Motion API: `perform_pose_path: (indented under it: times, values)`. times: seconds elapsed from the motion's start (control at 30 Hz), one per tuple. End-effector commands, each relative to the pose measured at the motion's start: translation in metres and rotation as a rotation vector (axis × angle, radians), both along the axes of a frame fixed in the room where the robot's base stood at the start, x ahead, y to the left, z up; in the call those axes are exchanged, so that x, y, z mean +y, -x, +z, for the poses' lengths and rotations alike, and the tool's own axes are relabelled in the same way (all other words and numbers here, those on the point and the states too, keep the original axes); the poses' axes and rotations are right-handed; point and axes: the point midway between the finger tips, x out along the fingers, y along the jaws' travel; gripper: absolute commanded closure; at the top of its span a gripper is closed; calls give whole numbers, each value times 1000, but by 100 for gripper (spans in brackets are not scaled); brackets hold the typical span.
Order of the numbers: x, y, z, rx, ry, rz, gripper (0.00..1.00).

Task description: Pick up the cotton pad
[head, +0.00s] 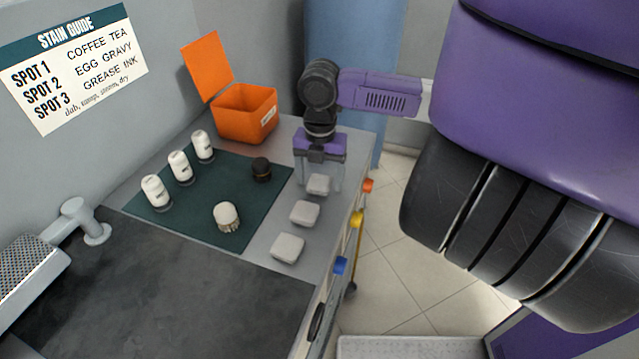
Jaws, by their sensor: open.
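Three white, rounded square pads lie in a row on the grey counter, right of the dark green mat: a far pad (318,184), a middle pad (304,213) and a near pad (287,247). They look alike. My gripper (320,180) points down at the far pad, jaws open. Its pale see-through fingers appear on either side of that pad. I cannot tell whether they touch it or how high they are above the counter.
The green mat (190,212) holds three white bottles (180,168), a dark round object (261,169) and a white-topped brush (227,216). An open orange bin (246,112) stands behind. A dark board (170,300) lies in front.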

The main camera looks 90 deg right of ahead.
Motion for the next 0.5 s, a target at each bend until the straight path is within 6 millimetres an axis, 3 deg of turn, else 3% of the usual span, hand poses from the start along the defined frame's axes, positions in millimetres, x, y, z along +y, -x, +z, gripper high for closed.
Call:
perform_pose_path:
  times: [0.17, 0.4, 0.5]
  values:
    - [0, 0, 0, 0, 0, 0, 26]
    - [0, 0, 0, -1, 0, 0, 73]
    - [0, 0, 0, -1, 0, 0, 88]
